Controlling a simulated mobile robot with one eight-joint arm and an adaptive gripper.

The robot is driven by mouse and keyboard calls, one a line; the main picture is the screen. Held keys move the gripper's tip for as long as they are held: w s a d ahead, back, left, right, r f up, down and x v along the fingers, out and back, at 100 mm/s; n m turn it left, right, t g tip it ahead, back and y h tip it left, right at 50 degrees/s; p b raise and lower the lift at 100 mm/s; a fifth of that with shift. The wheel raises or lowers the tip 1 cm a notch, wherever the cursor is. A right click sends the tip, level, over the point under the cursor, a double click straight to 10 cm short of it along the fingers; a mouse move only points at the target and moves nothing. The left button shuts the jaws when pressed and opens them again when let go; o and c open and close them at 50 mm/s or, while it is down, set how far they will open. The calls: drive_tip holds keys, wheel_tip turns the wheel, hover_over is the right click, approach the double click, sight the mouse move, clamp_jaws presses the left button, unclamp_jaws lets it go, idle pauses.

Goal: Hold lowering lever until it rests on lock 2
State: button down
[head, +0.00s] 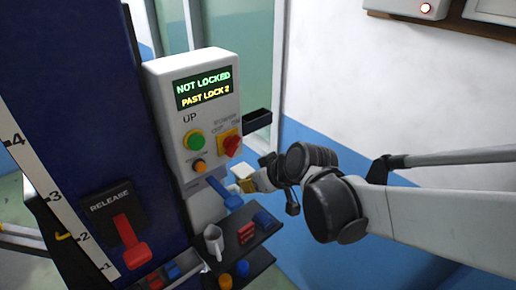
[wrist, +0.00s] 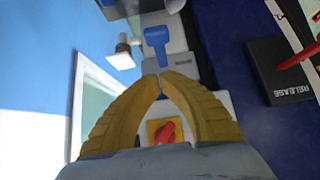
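The blue lowering lever (head: 230,197) sticks out at the bottom of the white control box (head: 192,105). In the wrist view the blue lever (wrist: 157,40) lies beyond my fingertips, apart from them. My gripper (head: 243,184) is beside the lever, just to its right in the head view. Its yellow fingers (wrist: 160,79) curve together and their tips appear to meet, with nothing visible between them. The display (head: 204,88) reads "NOT LOCKED" and "PAST LOCK 2".
The box carries a green UP button (head: 194,140), an orange button (head: 199,167) and a red power switch (head: 231,146). A red RELEASE lever (head: 131,243) is on the blue column at left. Black shelves (head: 250,243) below hold a white mug (head: 214,240) and small coloured items.

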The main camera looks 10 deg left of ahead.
drive_tip(key=b, duration=0.2)
hover_over(239, 206)
drive_tip(key=a, duration=0.1)
drive_tip(key=f, duration=0.4)
drive_tip(key=w+f, duration=0.1)
drive_tip(key=f, duration=0.2)
drive_tip(key=shift+a, duration=0.1)
wheel_tip(239, 206, down, 2)
drive_tip(key=shift+f+b, duration=0.25)
drive_tip(key=shift+b, duration=0.15)
drive_tip(key=shift+f, duration=0.7)
drive_tip(key=shift+t+y, duration=0.4)
drive_tip(key=shift+y, duration=0.2)
drive_tip(key=f+b, duration=0.6)
drive_tip(key=b, duration=0.1)
drive_tip(key=shift+s+d, duration=0.2)
drive_tip(key=shift+r+p, duration=0.3)
drive_tip(key=shift+r, duration=0.5)
